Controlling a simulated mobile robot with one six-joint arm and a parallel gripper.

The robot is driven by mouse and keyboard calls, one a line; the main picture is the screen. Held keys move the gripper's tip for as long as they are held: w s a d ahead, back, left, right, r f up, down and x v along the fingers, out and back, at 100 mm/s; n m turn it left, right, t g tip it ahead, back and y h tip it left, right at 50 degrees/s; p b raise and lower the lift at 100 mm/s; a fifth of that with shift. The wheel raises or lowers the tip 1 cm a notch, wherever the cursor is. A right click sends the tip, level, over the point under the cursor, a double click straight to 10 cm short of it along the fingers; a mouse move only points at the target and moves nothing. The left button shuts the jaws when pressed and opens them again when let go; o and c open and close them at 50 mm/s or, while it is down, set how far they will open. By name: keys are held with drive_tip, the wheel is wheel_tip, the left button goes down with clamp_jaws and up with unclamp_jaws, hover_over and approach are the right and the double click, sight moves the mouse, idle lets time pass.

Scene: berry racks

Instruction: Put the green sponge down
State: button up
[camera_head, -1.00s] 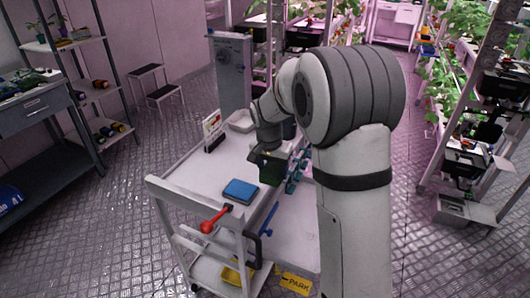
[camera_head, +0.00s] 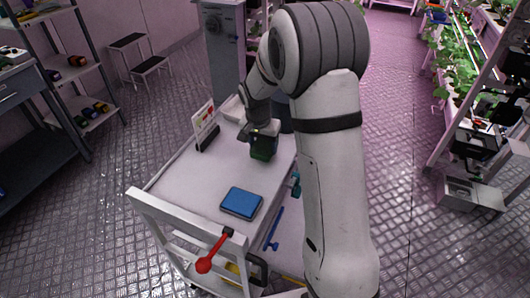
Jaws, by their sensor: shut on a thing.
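The green sponge (camera_head: 263,148) is a dark green block in the head view. My gripper (camera_head: 262,136) is shut on it and points down over the right side of the white cart top (camera_head: 190,181). I cannot tell whether the sponge touches the cart top. My gripper partly hides its upper part.
A sign in a black stand (camera_head: 206,130) and a pale tray (camera_head: 234,108) are at the far side. The cart's left middle is clear.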

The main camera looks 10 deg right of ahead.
wheel_tip(320, 180, down, 4)
drive_tip(key=shift+f, duration=0.15)
drive_tip(key=shift+s, duration=0.15)
drive_tip(key=o, duration=1.3)
